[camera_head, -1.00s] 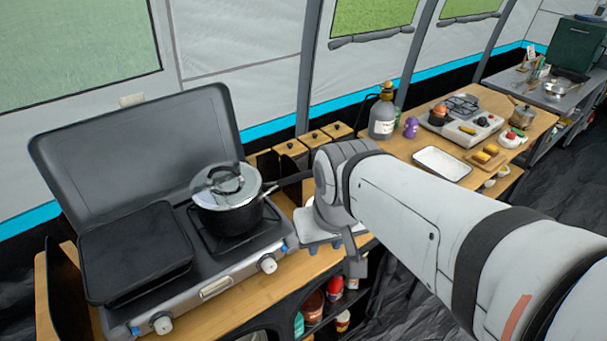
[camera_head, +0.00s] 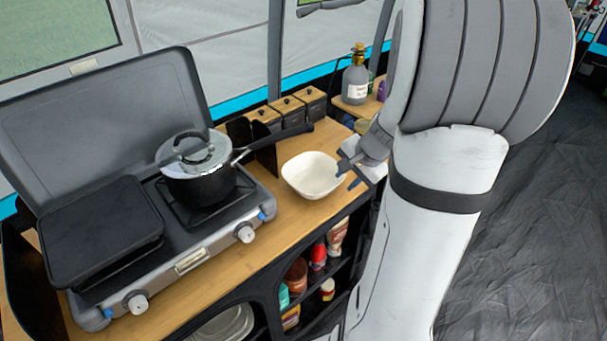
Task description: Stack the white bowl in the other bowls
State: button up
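A white bowl (camera_head: 312,176) with a squarish rim sits upright on the wooden counter, right of the stove. My gripper (camera_head: 348,175) is at the bowl's right side, close to its rim. Its dark fingers look spread apart, and I see nothing held between them. I cannot tell whether a finger touches the rim. Pale stacked dishes (camera_head: 227,324) show partly in the shelf opening below the counter; I cannot tell whether they are the other bowls.
A lidded black pot (camera_head: 198,172) stands on the camping stove (camera_head: 190,262), its handle reaching towards the bowl. Wooden-lidded canisters (camera_head: 290,106) stand behind the bowl. A grey bottle (camera_head: 355,80) is farther back. Bottles and jars fill the shelf below. Counter in front of the bowl is clear.

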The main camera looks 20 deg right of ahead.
jog(key=x, duration=0.7)
jog(key=shift+w+r, duration=0.1)
jog(key=shift+w, duration=0.35)
grip_shut()
